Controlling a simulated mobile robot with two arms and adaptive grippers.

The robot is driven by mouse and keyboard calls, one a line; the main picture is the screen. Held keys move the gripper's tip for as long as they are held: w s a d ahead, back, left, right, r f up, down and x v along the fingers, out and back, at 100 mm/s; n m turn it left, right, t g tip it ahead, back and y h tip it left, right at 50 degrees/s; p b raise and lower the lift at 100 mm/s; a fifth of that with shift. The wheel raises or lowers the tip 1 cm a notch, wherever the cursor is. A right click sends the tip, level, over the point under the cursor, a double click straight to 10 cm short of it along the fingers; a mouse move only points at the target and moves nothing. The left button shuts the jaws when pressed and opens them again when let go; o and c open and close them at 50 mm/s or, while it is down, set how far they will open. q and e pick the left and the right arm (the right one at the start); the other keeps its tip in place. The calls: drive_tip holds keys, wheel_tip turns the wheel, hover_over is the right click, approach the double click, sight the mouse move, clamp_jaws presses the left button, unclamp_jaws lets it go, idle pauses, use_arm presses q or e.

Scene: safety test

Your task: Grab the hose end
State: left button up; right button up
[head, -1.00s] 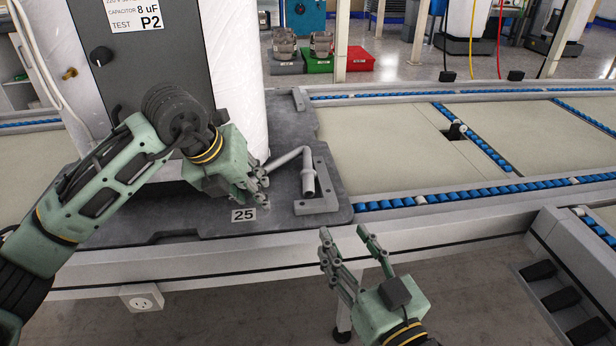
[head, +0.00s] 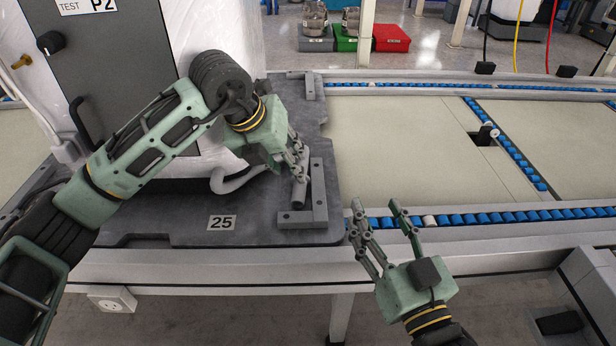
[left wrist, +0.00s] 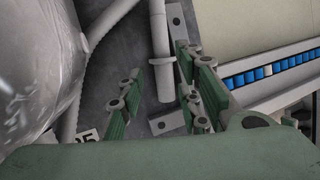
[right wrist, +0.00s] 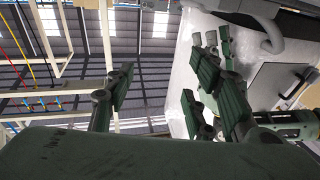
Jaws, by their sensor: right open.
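The grey hose (head: 236,183) lies on the dark pallet (head: 180,226), and its straight end (head: 299,190) rests by the L-shaped metal bracket (head: 318,195). My left gripper (head: 298,152) is over the hose end. In the left wrist view, the hose end (left wrist: 163,80) with its collar shows between the spread fingers of my left gripper (left wrist: 163,66), with gaps beside it. The fingers partly cover the hose in the head view. My right gripper (head: 376,207) is open and empty, in front of the conveyor edge, to the right of the bracket.
A wrapped machine with a grey panel (head: 110,75) stands on the pallet at the left, close to my left arm. A label "25" (head: 221,222) is on the pallet. The conveyor (head: 400,140) with blue rollers lies to the right, its beige surface mostly clear.

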use_arm(q)
drive_tip(key=shift+b+x, duration=0.3)
drive_tip(key=shift+x, duration=0.85)
drive_tip(key=x, duration=0.1)
drive_tip(key=b+x, duration=0.1)
drive_tip(key=x, duration=0.2)
drive_tip(key=shift+s+f, duration=0.1)
drive_tip(key=shift+s, duration=0.2)
drive_tip(key=shift+f, duration=0.2)
use_arm(e)
drive_tip(key=s+r+t+y, duration=0.1)
drive_tip(key=s+r+t, duration=0.3)
drive_tip(key=r, duration=0.6)
drive_tip(key=shift+s+a+t+y, duration=0.25)
drive_tip(key=shift+t+y, duration=0.15)
drive_tip(key=shift+t, duration=0.6)
use_arm(q)
drive_tip(key=shift+f, duration=0.1)
drive_tip(key=shift+c, duration=0.3)
use_arm(e)
drive_tip(key=shift+w, duration=0.1)
